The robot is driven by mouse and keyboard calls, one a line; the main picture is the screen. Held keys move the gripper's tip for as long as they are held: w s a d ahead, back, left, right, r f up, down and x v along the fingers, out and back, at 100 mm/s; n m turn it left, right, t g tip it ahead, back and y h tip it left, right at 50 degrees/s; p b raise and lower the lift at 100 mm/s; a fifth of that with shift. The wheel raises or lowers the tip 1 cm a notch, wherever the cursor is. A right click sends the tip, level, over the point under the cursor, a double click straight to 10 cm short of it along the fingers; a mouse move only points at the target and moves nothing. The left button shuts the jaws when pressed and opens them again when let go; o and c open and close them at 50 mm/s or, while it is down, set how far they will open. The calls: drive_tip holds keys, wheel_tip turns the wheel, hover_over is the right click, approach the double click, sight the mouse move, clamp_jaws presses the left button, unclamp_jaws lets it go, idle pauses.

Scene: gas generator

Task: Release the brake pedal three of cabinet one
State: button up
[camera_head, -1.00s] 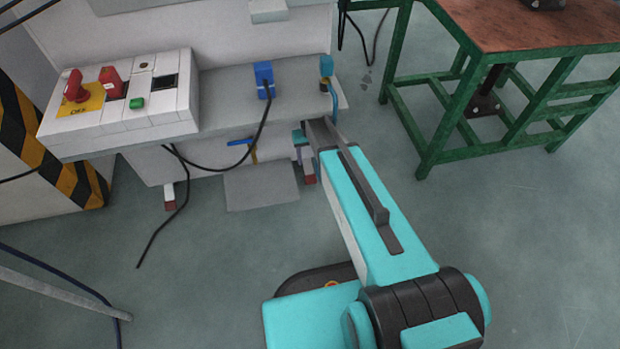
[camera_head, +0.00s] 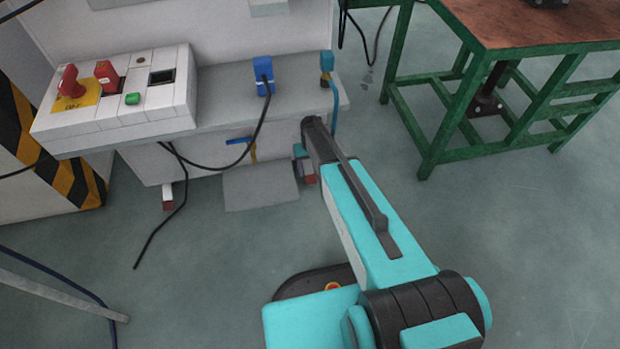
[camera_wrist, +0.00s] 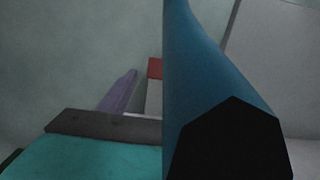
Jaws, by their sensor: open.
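The cabinet (camera_head: 235,85) has two small white feet with red tips under its front. One foot (camera_head: 168,195) is at the left, and the other (camera_head: 309,179) is at the right, partly covered by my arm. I cannot tell which part is brake pedal three. My gripper (camera_head: 299,153) is mostly hidden behind my arm in the head view, low and close to the right foot. It is open. In the wrist view a red-and-white piece (camera_wrist: 155,69) shows beyond a grey-purple strip, and a large dark blue shape covers the middle. Contact cannot be seen.
A blue plug (camera_head: 263,75) and a blue-green connector (camera_head: 327,65) sit on the cabinet ledge, with cables hanging down. A grey plate (camera_head: 260,187) is below. A green-framed table (camera_head: 435,130) stands at the right. The floor between is clear.

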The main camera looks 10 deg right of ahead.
sight(311, 179)
wheel_tip(311, 179, down, 6)
drive_tip(key=shift+r+b, duration=0.15)
drive_tip(key=shift+b, duration=0.6)
clamp_jaws()
drive_tip(key=shift+r, duration=0.1)
